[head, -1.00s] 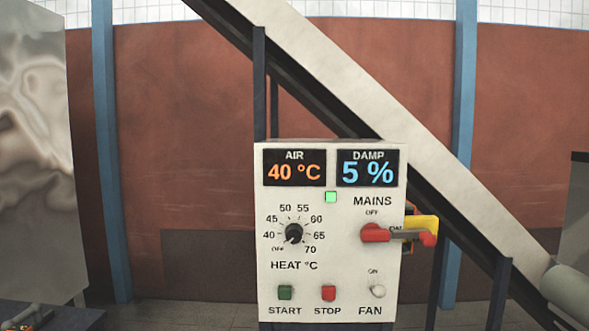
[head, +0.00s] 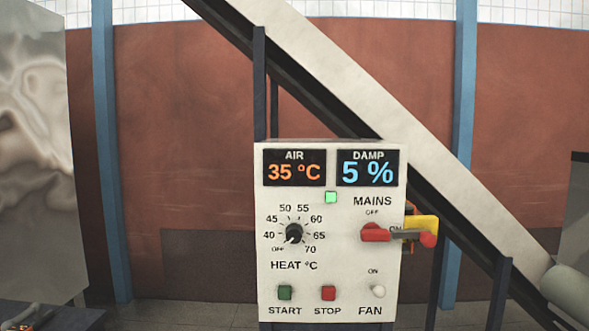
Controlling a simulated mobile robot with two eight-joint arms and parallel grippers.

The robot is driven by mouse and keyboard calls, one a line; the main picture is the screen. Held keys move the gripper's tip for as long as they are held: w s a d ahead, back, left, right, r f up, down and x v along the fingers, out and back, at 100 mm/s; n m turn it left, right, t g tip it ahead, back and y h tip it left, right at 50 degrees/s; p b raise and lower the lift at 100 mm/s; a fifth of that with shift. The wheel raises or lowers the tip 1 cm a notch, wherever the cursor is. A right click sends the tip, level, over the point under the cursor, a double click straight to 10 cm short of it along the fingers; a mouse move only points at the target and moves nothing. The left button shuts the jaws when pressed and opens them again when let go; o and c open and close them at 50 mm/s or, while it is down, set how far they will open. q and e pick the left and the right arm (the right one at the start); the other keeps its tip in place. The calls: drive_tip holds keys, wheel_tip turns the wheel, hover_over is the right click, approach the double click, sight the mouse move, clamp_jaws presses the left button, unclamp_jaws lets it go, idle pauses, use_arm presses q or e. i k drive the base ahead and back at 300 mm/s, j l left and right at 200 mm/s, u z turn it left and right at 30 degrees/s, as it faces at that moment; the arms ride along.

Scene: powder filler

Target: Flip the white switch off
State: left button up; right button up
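The small white switch (head: 378,291) sits at the lower right of the white control panel (head: 330,262), above the label FAN and below the label ON. It shows as a small pale rounded lever. Whether its tip is tilted up or down is too small to tell. Nothing touches or covers it. Neither of my grippers can be made out in the head view.
The panel also bears a red MAINS handle (head: 375,233) lying level towards ON, a black HEAT knob (head: 294,233), a green START button (head: 285,293) and a red STOP button (head: 328,293). A green lamp (head: 331,197) is lit. A sloping chute (head: 400,125) runs behind.

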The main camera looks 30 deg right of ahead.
sight(379, 292)
drive_tip(key=z, duration=1.65)
